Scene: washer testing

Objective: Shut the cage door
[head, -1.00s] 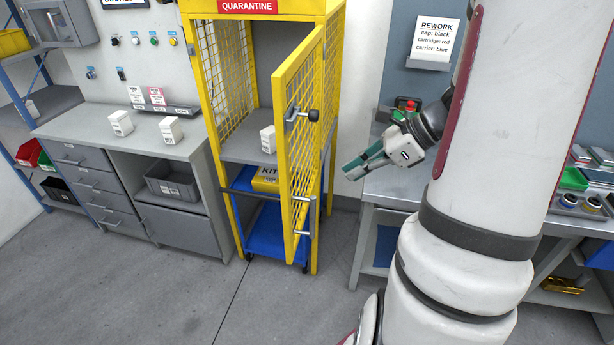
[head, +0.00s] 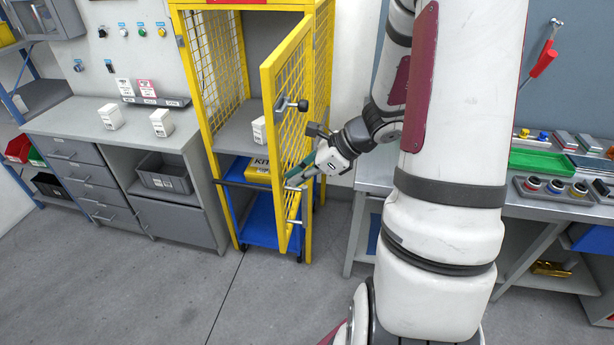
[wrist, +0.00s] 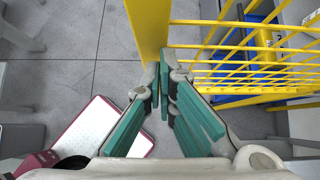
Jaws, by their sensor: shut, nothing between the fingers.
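The yellow mesh cage door (head: 268,95) stands open, swung out toward me from the yellow quarantine cage (head: 186,90). It carries a handle with a dark knob (head: 302,105) on its outer side. My gripper (head: 291,178) is shut and empty, at the lower part of the door on its right side. In the wrist view my teal fingertips (wrist: 160,75) are together close to the yellow door frame (wrist: 149,25). I cannot tell whether they touch it. A white box (head: 259,130) stands on the cage shelf behind the door.
A blue cart (head: 262,222) with a yellow kit box stands under the cage shelf. A grey bench (head: 85,128) is at the left, and a workbench (head: 570,207) with trays is at the right. Floor (head: 180,300) in front is clear.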

